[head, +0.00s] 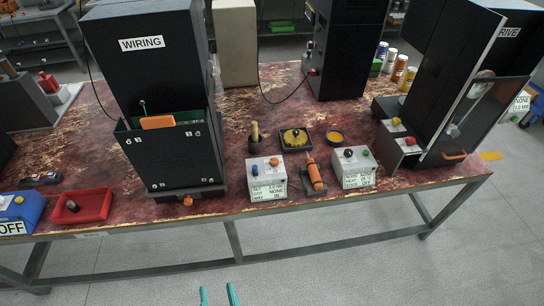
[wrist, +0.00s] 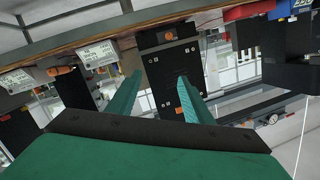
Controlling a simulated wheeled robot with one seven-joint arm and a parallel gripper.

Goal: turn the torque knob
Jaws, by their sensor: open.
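No knob is legibly marked torque, so I cannot tell which one it is. Candidates include an orange knob (head: 188,201) on the base of the black WIRING cabinet (head: 146,80). A white box (head: 268,178) has blue and orange knobs on top. A second white box (head: 353,168) has a dark knob and a green button. The DRIVE machine (head: 450,75) at right has yellow and red knobs at its base. My gripper (head: 217,295) is open and empty, low in front of the table and apart from everything; its teal fingers fill the wrist view (wrist: 160,80).
The worn red table (head: 110,190) has a grey frame along its front edge. An orange-handled tool (head: 315,173) stands between the white boxes. A red tray (head: 80,208) and blue OFF box (head: 22,212) sit at left. The floor in front is clear.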

